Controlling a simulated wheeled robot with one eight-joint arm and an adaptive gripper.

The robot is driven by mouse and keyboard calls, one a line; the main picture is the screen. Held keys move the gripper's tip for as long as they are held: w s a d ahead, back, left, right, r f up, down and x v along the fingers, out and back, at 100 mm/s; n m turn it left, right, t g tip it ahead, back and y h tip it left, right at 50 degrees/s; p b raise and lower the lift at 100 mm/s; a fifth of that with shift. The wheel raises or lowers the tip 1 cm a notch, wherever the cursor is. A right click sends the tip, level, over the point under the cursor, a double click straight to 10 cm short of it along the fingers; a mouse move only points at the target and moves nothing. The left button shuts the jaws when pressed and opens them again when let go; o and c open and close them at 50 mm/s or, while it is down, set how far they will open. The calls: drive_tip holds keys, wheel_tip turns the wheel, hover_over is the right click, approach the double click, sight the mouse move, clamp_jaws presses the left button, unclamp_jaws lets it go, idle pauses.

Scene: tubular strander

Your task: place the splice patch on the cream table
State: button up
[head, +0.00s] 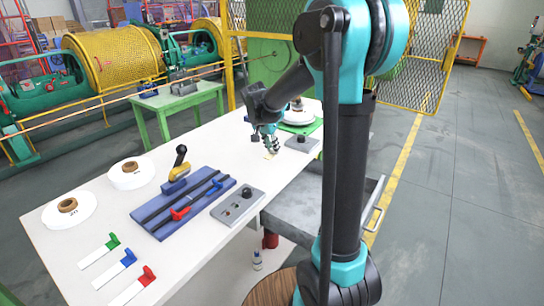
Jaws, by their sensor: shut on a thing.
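The cream table (100,218) runs from the lower left to the back centre. My gripper (268,148) is over its far half, pointing down close to the top. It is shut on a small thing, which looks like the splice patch. A small yellowish piece (268,156), likely the patch, shows just below the fingertips. It is too small to tell whether it touches the table. The fingers hide part of it.
A blue splicing block (183,205) with red and blue clamps lies mid-table, beside a grey plate (238,204). White reels (131,173) stand at left, colored-handled tools (122,262) at front left. A green mat (305,127) with a reel and a grey block (302,144) are near my gripper.

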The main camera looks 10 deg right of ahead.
sight(272, 154)
drive_tip(key=shift+f, duration=2)
drive_tip(key=shift+f, duration=0.15)
drive_tip(key=o, duration=0.7)
drive_tip(key=shift+o, duration=0.2)
drive_tip(key=v, duration=1.2)
drive_tip(key=shift+r, duration=0.2)
